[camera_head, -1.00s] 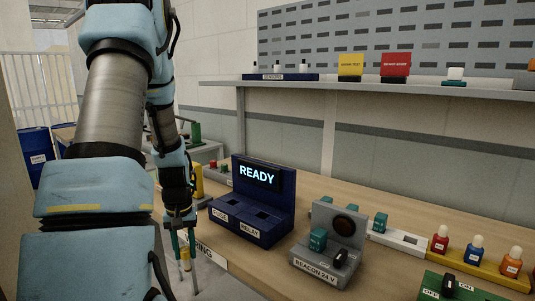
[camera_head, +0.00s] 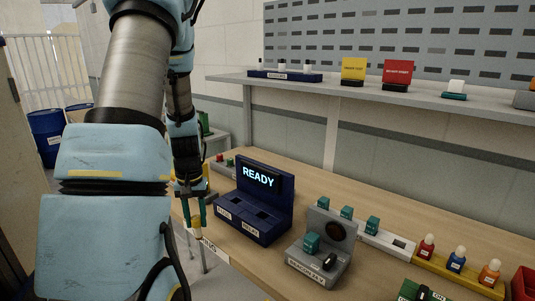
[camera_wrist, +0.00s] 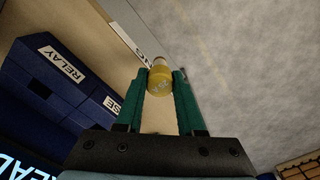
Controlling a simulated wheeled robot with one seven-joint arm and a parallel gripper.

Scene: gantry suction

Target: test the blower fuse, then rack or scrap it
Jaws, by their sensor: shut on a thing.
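My gripper (camera_head: 195,222) has green fingers and is shut on a small yellow fuse (camera_head: 197,232) with a pale end. In the wrist view the fuse (camera_wrist: 160,80) sits between the fingertips, over the bench's front edge with the floor beyond. The blue tester (camera_head: 280,210) stands to the right of my gripper in the head view. Its screen reads READY. Its sockets are labelled FUSE (camera_head: 224,211) and RELAY (camera_head: 251,227), and both look empty. In the wrist view the tester (camera_wrist: 50,90) is at the left.
A grey BEACON 24 V unit (camera_head: 318,275) with a teal relay stands right of the tester. A white rack (camera_head: 385,242) with teal relays and a yellow rack (camera_head: 455,271) of coloured fuses lie beyond. A red bin (camera_head: 524,284) is at far right. A shelf (camera_head: 400,95) runs above.

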